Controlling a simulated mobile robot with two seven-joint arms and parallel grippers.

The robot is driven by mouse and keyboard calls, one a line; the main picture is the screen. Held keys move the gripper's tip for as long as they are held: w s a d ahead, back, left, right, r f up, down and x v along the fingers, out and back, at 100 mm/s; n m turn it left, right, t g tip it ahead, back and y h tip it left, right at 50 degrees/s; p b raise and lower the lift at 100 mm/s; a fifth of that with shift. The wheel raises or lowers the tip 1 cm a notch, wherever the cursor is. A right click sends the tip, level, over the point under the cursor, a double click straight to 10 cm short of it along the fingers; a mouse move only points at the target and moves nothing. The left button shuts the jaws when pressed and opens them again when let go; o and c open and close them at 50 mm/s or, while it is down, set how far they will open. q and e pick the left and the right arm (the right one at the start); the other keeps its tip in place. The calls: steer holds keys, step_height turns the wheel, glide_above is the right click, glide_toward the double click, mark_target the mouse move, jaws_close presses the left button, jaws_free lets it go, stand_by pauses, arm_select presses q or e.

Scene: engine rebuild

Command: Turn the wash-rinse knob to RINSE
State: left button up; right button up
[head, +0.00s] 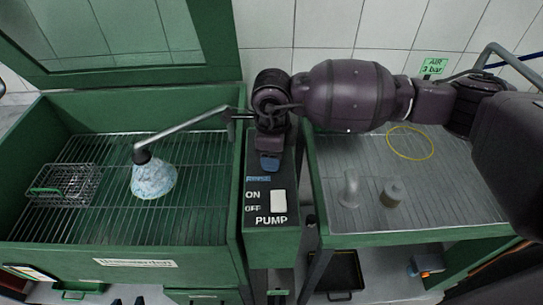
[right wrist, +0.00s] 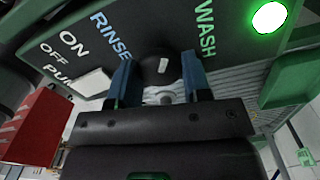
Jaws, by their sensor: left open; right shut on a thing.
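The wash-rinse knob (right wrist: 160,68) is black with a white mark, on the dark control panel (head: 259,223). The mark's exact setting is hard to tell. My right gripper (right wrist: 159,80) has its two blue fingers on either side of the knob, shut on it. In the head view my right gripper (head: 269,160) reaches down over the panel, hiding the knob. My left gripper is not in view.
The pump switch (head: 278,201) is on the panel near the gripper. A tray (head: 460,190) with metal parts and a yellow ring (head: 432,147) is right.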

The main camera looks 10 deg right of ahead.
steer(key=n+b, duration=0.1)
steer(key=n, duration=0.2)
steer(key=shift+n+b, duration=0.4)
steer(key=n+b, duration=0.2)
steer(key=n, duration=0.2)
steer(key=shift+n+b, duration=0.45)
steer(key=shift+n, duration=0.65)
arm_select(q)
steer(key=shift+w+d+f, duration=0.15)
steer(key=shift+w+f, duration=0.05)
steer(key=shift+f, duration=0.8)
steer(key=shift+w+d+f, duration=0.1)
steer(key=shift+w+f, duration=0.05)
steer(key=shift+f, duration=0.8)
arm_select(e)
steer(key=shift+r+n, duration=0.15)
steer(key=shift+n, duration=0.25)
arm_select(q)
steer(key=shift+w, duration=0.1)
arm_select(e)
steer(key=o, duration=0.9)
steer(key=shift+c, duration=0.2)
arm_select(q)
steer(key=shift+s+f, duration=0.3)
steer(key=shift+s, duration=0.2)
arm_select(e)
steer(key=shift+o, duration=0.3)
